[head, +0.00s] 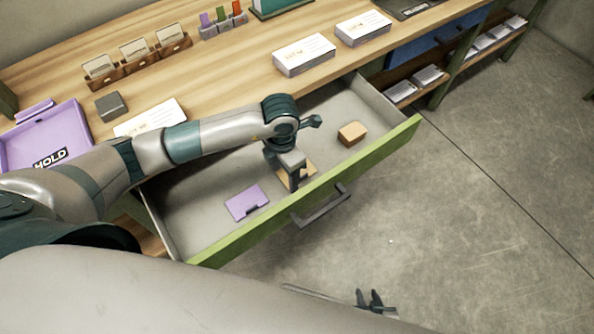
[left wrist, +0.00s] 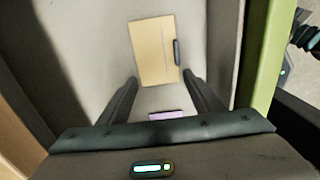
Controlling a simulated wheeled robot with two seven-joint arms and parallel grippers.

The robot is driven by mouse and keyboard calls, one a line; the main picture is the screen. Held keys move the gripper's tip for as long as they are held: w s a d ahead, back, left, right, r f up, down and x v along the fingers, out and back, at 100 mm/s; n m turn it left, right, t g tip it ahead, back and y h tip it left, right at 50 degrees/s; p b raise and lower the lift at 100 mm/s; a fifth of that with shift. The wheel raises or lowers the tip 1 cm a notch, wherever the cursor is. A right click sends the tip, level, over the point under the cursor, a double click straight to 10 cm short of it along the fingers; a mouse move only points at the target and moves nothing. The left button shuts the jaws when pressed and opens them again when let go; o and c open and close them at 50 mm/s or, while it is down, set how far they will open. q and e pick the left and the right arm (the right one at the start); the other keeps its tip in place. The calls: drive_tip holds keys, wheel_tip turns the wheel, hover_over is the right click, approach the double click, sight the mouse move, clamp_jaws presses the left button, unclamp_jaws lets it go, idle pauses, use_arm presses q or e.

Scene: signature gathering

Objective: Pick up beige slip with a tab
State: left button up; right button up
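A beige slip (left wrist: 152,50) lies flat on the drawer floor, with a dark tab on its right edge in the left wrist view. In the head view the beige slip (head: 310,169) is partly hidden by my left gripper (head: 294,183). The left gripper is over the drawer, close to the slip. In the left wrist view its two fingers (left wrist: 160,77) are apart with nothing between them, and the slip lies just beyond their tips. My right gripper (head: 371,300) is low over the floor, outside the drawer, with its fingers apart and empty.
A purple slip (head: 246,203) and a tan block (head: 352,132) lie in the open drawer. The drawer's green front (head: 235,242) with a grey handle (head: 320,206) stands close beside the left gripper. A purple tray (head: 45,140), a grey block (head: 111,106) and card stacks (head: 303,55) stand on the desk.

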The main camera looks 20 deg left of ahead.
sight(285, 179)
use_arm(q)
drive_tip(key=c, duration=0.6)
drive_tip(key=shift+c, duration=0.2)
wheel_tip(285, 179, up, 10)
drive_tip(key=b, duration=0.1)
idle(0.5)
